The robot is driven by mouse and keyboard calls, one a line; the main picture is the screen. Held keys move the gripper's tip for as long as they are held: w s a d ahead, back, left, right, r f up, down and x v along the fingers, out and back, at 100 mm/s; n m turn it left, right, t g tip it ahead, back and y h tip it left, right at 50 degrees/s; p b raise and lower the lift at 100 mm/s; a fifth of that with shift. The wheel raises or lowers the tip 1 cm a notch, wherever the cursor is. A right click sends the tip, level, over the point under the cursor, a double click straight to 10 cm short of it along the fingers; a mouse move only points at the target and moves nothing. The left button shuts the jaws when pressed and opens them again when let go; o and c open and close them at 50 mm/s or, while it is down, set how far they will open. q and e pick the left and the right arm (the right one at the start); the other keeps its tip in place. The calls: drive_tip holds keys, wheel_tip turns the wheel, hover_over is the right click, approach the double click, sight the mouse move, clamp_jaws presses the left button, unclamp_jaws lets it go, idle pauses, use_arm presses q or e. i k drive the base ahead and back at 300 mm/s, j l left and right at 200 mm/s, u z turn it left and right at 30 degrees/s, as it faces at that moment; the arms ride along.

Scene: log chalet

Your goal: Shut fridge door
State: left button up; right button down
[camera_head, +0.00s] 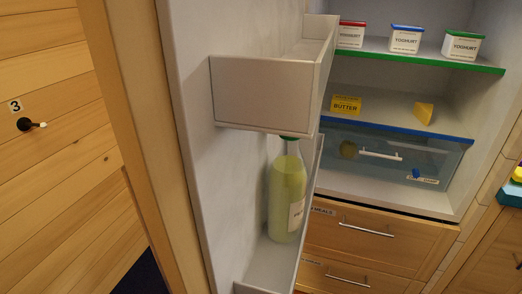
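The fridge door (187,120) stands open on the left, its inner face toward me. It carries an empty-looking upper door bin (262,95) and a lower bin (262,270) holding a bottle of pale yellow-green liquid (286,195) with a green cap. The fridge interior (380,185) is exposed on the right, with a green-edged shelf (425,60) and a blue-edged shelf (440,130). Neither of my grippers is in view.
Yoghurt tubs (405,40), butter (346,105) and a yellow wedge (423,113) sit on the shelves. A clear drawer (440,160) is below. Wooden drawers (365,240) lie under the fridge. A plank wall (50,180) with a hook marked 3 (25,124) is at left.

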sight(199, 96)
drive_tip(key=j+z, duration=0.45)
drive_tip(key=j, duration=0.3)
drive_tip(key=k+j+z, duration=0.1)
drive_tip(key=j+z, duration=0.35)
drive_tip(key=j, duration=0.25)
drive_tip(key=j+z, duration=0.25)
